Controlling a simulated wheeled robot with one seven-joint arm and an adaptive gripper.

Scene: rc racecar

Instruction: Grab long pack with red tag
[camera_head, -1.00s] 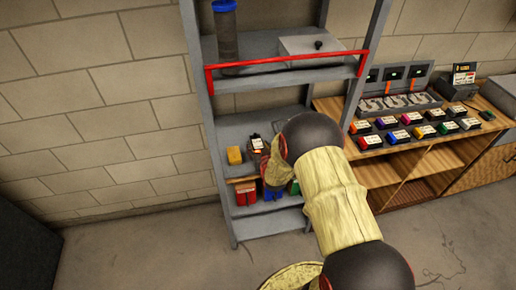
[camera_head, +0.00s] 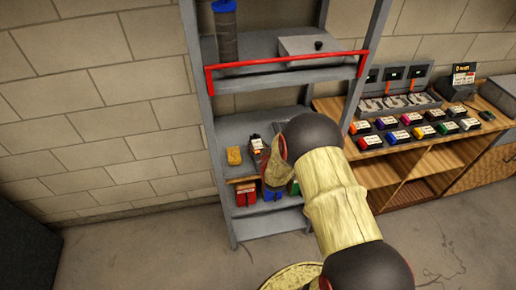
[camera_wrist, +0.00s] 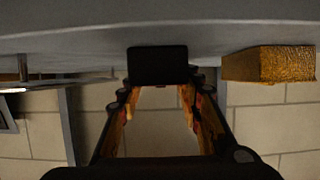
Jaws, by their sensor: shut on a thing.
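A dark pack with a white and orange-red label (camera_head: 256,144) is on the middle shelf, right of a yellow block, in the head view. In the wrist view the black end of the pack (camera_wrist: 158,66) shows at the fingertips. My gripper (camera_wrist: 158,85) is shut on this pack, with a finger along each side. In the head view my arm comes in from the lower right and hides most of the gripper and part of the shelf. I cannot tell whether the pack still touches the shelf.
The yellow block (camera_head: 234,156) stands close left of the pack; it also shows in the wrist view (camera_wrist: 268,64). Red packs (camera_head: 246,194) sit on the shelf below. A red rail (camera_head: 290,62) edges the upper shelf. A workbench (camera_head: 410,153) with coloured packs stands right.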

